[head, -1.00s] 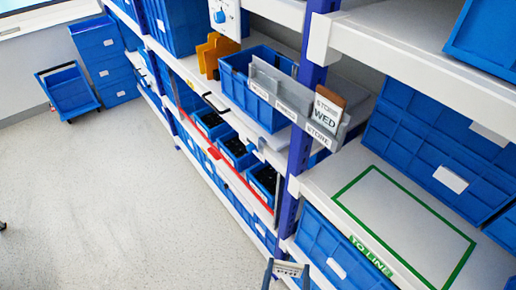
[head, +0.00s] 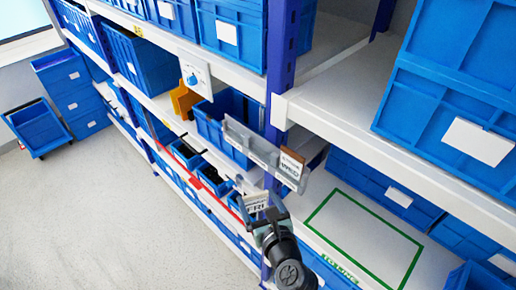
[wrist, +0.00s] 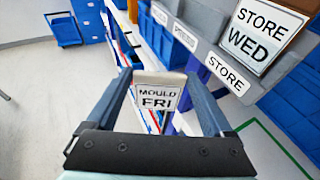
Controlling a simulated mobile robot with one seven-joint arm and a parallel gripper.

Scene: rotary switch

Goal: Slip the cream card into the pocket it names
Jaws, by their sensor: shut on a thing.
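The cream card (head: 256,202), printed "MOULD FRI", is upright between the fingers of my gripper (head: 262,217). The card (wrist: 157,97) also shows in the wrist view, with the gripper (wrist: 160,85) shut on it. The grey pocket rack (head: 250,143) is fixed at the shelf edge, above and beyond the card and apart from it. Its nearest pocket bears a "STORE" label (wrist: 228,73) and holds a "STORE WED" card (wrist: 262,32) with a brown edge. Two farther pocket labels (wrist: 185,36) (wrist: 159,14) are too small to read surely.
Blue bins (head: 212,175) line the shelf below the rack, with a red rail (head: 190,172) along the edge. A green outlined area (head: 365,235) on the right shelf is empty. A dial switch (head: 195,76) sits on the upper shelf edge.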

